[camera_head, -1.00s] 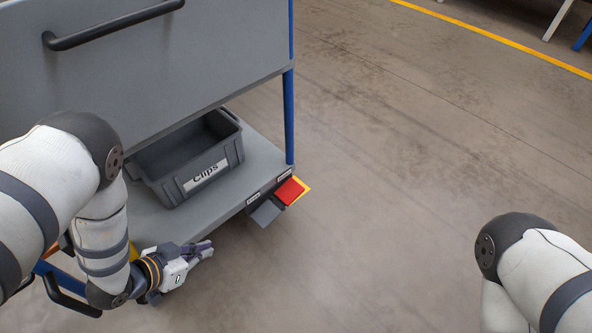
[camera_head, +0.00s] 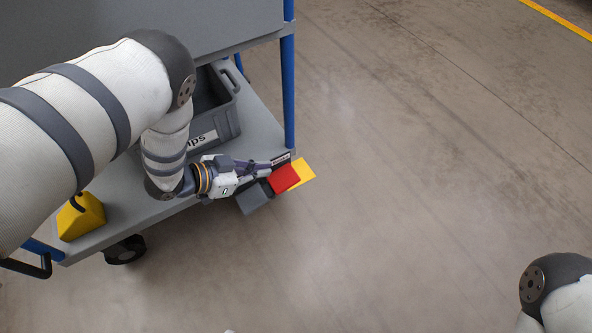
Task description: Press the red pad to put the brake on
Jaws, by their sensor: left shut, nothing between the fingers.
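The red pad (camera_head: 284,178) sticks out from the edge of the cart's lower shelf (camera_head: 262,124), near the blue corner post. A yellow plate (camera_head: 302,174) shows beside it on the right, and a grey pad (camera_head: 252,199) is to its left. My left gripper (camera_head: 268,165) is shut and empty. Its fingertips point right and lie close to the upper left edge of the red pad in the picture; I cannot tell whether they touch it. The right arm shows only as a link in the lower right corner; its gripper is out of view.
A grey bin (camera_head: 222,112) with a white label stands on the lower shelf, partly behind my left arm. A yellow wedge-shaped block (camera_head: 80,216) sits at the shelf's left end, above a black caster (camera_head: 126,250). The floor to the right is clear.

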